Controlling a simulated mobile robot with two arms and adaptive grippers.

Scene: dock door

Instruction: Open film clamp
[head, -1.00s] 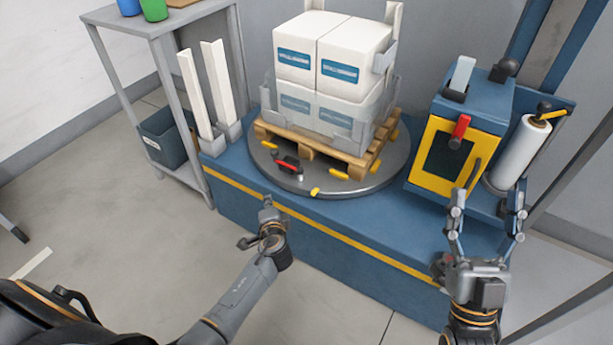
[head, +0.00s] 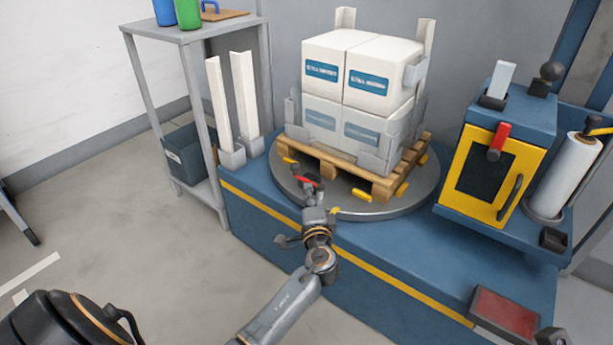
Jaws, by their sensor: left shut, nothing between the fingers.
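The film clamp, a small dark clamp with a red lever (head: 305,181), sits on the front rim of the grey turntable (head: 385,210). My left gripper (head: 314,196) is shut and empty. It is right at the clamp's front side in the head view and partly covers it; I cannot tell whether it touches the lever. My right gripper is not in view.
White boxes (head: 367,77) stand on a wooden pallet (head: 378,187) on the turntable. A blue and yellow cabinet (head: 490,165) and a film roll (head: 565,178) are at the right. White corner posts (head: 243,95) stand at left. A red pad (head: 505,312) is at lower right.

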